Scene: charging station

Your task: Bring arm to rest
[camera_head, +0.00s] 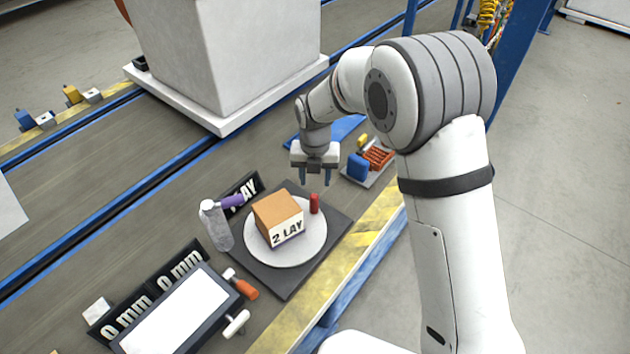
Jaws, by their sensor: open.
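My gripper (316,178) hangs at the end of my white arm, pointing down, with its two dark fingers apart and nothing between them. It is above the station, just beyond the red cylinder (314,204). A brown box (278,217) labelled "2 LAY" sits on a round white plate (298,255), which lies on a dark square base (333,230). The gripper looks clear of the box and the cylinder. My arm is bent, with its upper part reaching over from the right.
A tray (378,179) with blue and orange items lies right of the gripper. A grey bottle-like object (215,226) stands left of the box. A large white block (225,55) stands behind. Open floor lies right.

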